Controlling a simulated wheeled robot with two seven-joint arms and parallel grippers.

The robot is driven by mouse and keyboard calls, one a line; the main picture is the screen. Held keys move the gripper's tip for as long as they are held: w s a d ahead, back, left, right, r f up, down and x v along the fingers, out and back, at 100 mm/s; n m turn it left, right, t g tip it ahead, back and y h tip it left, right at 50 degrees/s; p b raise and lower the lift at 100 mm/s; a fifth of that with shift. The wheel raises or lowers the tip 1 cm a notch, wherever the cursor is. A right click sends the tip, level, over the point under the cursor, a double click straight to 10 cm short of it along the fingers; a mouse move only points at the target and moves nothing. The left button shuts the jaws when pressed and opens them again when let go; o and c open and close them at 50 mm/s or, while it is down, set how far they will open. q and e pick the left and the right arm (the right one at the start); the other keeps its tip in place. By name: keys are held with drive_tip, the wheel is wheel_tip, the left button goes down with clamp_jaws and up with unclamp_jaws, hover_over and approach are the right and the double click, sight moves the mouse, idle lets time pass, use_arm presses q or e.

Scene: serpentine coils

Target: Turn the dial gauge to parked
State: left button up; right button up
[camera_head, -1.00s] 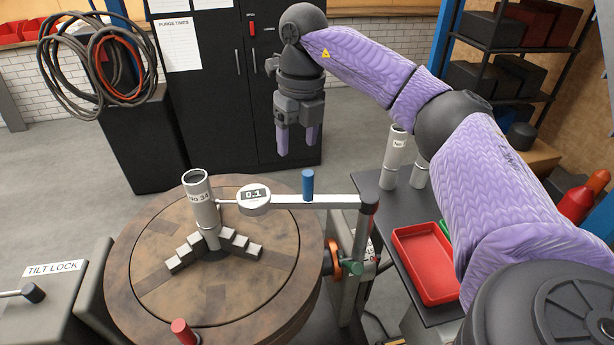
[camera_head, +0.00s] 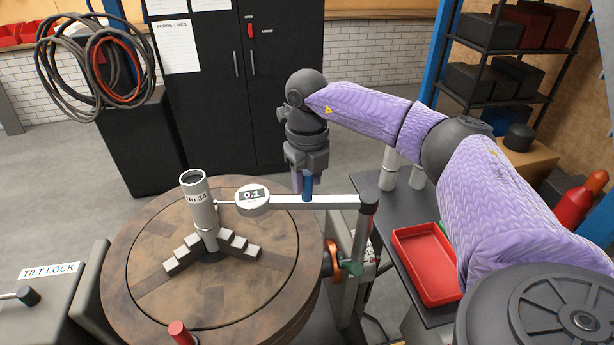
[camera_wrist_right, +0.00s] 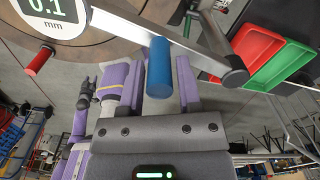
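The dial gauge (camera_head: 252,200) is a round white dial reading 0.1 on a flat silver bar (camera_head: 320,201). A blue upright peg (camera_head: 308,187) stands on the bar. The gauge's tip reaches the silver tube marked No 34 (camera_head: 200,204). My right gripper (camera_head: 303,184) points down at the blue peg. In the right wrist view the gripper (camera_wrist_right: 160,80) is open, with its purple fingers on either side of the peg (camera_wrist_right: 159,65) and narrow gaps showing. My left gripper is absent from the head view; purple and dark arm parts show small in the wrist view, their grip unclear.
The tube stands on a round brown turntable (camera_head: 130,290) among stepped grey blocks. The bar's right end meets a dark post (camera_head: 368,205). A red tray (camera_head: 424,262) lies on the dark side table. A tilt lock box (camera_head: 50,300) stands at the left.

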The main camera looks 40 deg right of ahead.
clamp_jaws()
idle(0.9)
